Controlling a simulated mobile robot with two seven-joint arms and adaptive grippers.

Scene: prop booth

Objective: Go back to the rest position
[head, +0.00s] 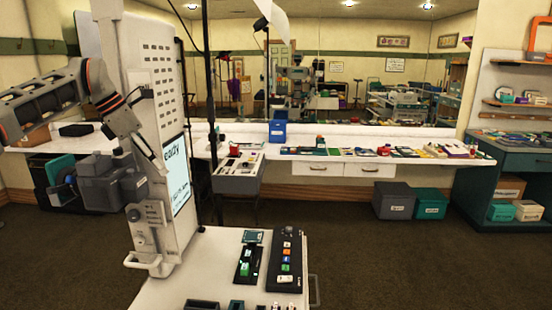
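My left arm comes in from the left, with orange rings at its joints, and bends down in front of a tall white panel (157,120). I see nothing clearly held. My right gripper is not in view.
The panel's screen (177,175) stands above a white cart top (215,262) holding a black button box (286,260). A long white counter (400,168) with many small items runs along the mirrored wall. Bins (394,200) stand below. Brown floor is free at right.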

